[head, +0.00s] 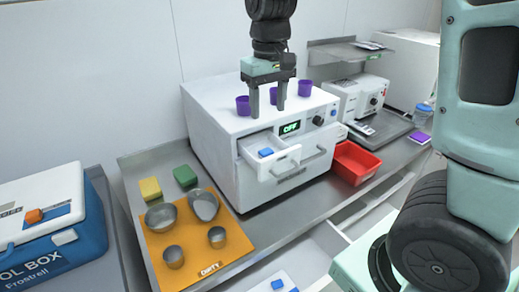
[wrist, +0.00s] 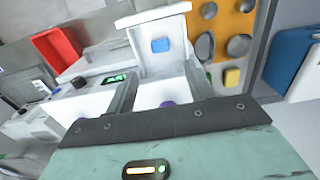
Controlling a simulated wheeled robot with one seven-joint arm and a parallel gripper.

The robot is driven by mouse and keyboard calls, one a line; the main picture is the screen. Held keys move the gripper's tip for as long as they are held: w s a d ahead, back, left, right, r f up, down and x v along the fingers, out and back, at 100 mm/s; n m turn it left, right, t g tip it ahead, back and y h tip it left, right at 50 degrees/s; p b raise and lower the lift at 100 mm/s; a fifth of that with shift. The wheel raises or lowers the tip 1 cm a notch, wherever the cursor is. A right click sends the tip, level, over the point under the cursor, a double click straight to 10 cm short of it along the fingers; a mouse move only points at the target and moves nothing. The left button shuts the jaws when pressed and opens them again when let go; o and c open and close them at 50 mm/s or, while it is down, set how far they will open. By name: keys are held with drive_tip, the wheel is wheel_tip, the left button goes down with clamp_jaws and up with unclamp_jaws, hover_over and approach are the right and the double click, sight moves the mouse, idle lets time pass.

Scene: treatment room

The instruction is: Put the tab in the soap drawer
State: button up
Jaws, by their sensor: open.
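A small blue tab (head: 266,153) lies inside the pulled-out soap drawer (head: 283,161) at the front of the white machine (head: 218,114). In the wrist view the tab (wrist: 160,45) also shows inside the white drawer (wrist: 182,63). Another small blue piece (head: 277,284) sits on a white surface at the bottom edge of the head view. My gripper (head: 268,110) is open and points down above the machine, behind the drawer. Its fingers (wrist: 162,92) are apart with no tab between them. The machine's display (head: 289,128) reads OFF.
Purple cups (head: 305,88) stand on the machine top near my fingers. A red bin (head: 354,163) is to its right. An orange mat (head: 158,243) with metal bowls, sponges (head: 150,189) and a blue cool box (head: 42,240) are left. Some counter in front is bare.

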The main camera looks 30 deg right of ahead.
drive_tip(key=s+a+f+n, duration=0.35)
drive_tip(key=s+a, duration=0.55)
drive_tip(key=a, duration=0.4)
drive_tip(key=s+a+f+n, duration=0.1)
drive_tip(key=s+a+n, duration=0.1)
drive_tip(key=s, duration=0.4)
drive_tip(key=s+a+f+n, duration=0.2)
drive_tip(key=s+a, duration=0.2)
drive_tip(key=s, duration=0.3)
drive_tip(key=shift+s+f+y, duration=0.15)
drive_tip(key=shift+f+y, duration=0.05)
drive_tip(key=shift+y, duration=0.1)
wheel_tip(320, 180, down, 7)
drive_tip(key=b, duration=0.6)
drive_tip(key=shift+r+b, duration=0.2)
drive_tip(key=shift+b, duration=0.1)
drive_tip(key=shift+d, duration=0.1)
